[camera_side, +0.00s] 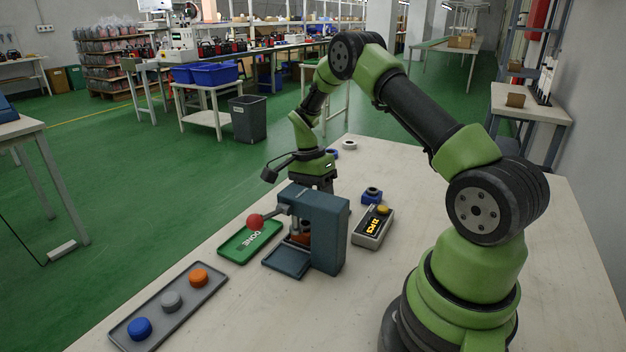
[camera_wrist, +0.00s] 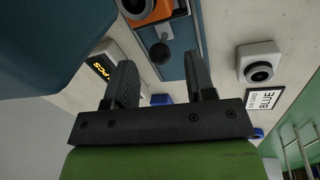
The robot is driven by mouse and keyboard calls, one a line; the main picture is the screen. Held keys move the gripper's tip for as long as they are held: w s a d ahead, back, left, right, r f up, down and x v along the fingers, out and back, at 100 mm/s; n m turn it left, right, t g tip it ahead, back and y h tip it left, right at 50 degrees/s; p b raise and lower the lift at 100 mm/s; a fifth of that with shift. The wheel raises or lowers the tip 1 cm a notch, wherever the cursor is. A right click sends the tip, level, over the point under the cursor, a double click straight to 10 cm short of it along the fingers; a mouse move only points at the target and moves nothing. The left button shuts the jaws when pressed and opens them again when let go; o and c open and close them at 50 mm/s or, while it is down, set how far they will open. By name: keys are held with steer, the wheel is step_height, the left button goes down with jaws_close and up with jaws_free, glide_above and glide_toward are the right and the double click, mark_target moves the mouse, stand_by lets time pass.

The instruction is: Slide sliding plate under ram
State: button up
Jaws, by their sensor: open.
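The sliding plate (camera_side: 287,263) is a flat blue-grey plate at the foot of the press, reaching out of its front in the side view. The blue-grey press (camera_side: 328,232) stands upright, with a red ball on its lever (camera_side: 256,221). In the wrist view a blue plate or track (camera_wrist: 175,62) bears a dark round knob (camera_wrist: 160,52) and an orange part (camera_wrist: 150,10). My gripper (camera_wrist: 163,88) is open, its fingers pointing towards the knob, with nothing visibly held. In the side view the press partly hides my gripper.
A green DONE tray (camera_side: 232,248) lies beside the press. A grey tray (camera_side: 150,318) holds blue, grey and orange caps. A box with a lit display (camera_side: 370,235) stands right of the press. A white fixture (camera_wrist: 262,50) and a BLUE card (camera_wrist: 250,102) show in the wrist view.

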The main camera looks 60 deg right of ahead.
step_height(320, 180, up, 6)
steer(key=w, duration=0.1)
steer(key=shift+d, duration=0.2)
steer(key=f+y, duration=0.1)
steer(key=f, duration=0.2)
steer(key=s+f+y, duration=0.1)
steer(key=f+y, duration=0.1)
steer(key=f, duration=0.1)
steer(key=f+t+y, duration=0.1)
steer(key=f, duration=0.2)
steer(key=shift+s+a+m, duration=0.1)
steer(key=shift+s+m, duration=0.2)
steer(key=shift+s, duration=0.05)
steer(key=shift+r, duration=0.1)
jaws_close()
